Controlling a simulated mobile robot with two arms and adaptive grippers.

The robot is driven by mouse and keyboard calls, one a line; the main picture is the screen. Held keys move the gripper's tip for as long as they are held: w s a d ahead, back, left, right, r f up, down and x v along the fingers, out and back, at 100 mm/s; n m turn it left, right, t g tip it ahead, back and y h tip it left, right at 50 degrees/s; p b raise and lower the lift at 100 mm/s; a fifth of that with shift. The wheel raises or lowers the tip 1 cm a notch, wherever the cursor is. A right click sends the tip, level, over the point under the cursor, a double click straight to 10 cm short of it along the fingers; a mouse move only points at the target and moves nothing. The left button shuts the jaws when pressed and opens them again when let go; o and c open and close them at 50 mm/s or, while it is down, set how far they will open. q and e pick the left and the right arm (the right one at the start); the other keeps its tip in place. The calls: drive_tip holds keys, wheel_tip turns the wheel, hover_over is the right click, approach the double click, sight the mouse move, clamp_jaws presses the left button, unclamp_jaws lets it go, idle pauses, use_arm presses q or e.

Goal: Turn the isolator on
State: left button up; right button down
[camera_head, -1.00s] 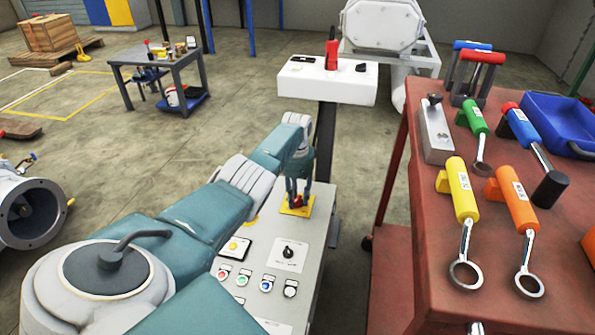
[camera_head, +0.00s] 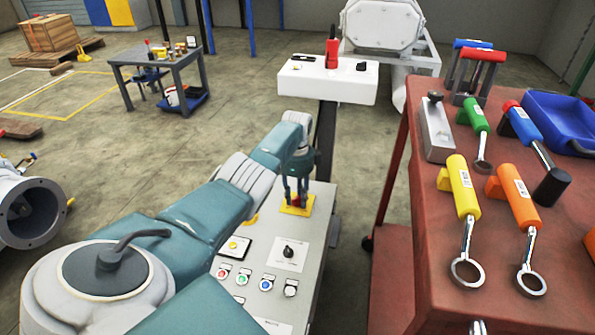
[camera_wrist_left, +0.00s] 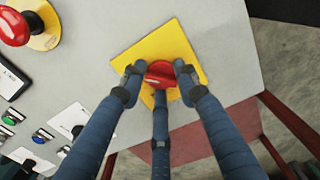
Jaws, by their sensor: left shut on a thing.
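The isolator is a red rotary knob (camera_wrist_left: 160,72) on a square yellow plate (camera_wrist_left: 185,45), set on the top of a light grey control panel (camera_wrist_left: 90,50). In the head view the yellow plate (camera_head: 297,206) lies at the far end of the panel. My left gripper (camera_head: 296,196) reaches down over it from above. In the left wrist view its three fingers (camera_wrist_left: 159,78) are closed around the red knob and partly cover it. My right gripper does not show.
A red mushroom button (camera_wrist_left: 14,27) sits near the isolator. Small coloured buttons (camera_head: 255,283) and a black selector (camera_head: 288,252) are nearer on the panel. A white stand (camera_head: 325,80) is behind. A red tool table (camera_head: 440,235) with handled tools stands at right.

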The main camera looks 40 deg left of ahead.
use_arm(q)
drive_tip(key=shift+s+a, duration=0.25)
drive_tip(key=shift+a, duration=0.1)
drive_tip(key=o, duration=1.1)
drive_tip(key=shift+f, duration=0.1)
drive_tip(key=shift+o, duration=0.2)
drive_tip(key=shift+w+d+r, duration=0.1)
drive_tip(key=shift+w+r, duration=0.05)
drive_tip(key=shift+r, duration=0.2)
wheel_tip(320, 180, up, 11)
drive_tip(key=shift+r, duration=0.2)
drive_tip(key=shift+s+f, duration=0.1)
drive_tip(key=shift+s, duration=0.1)
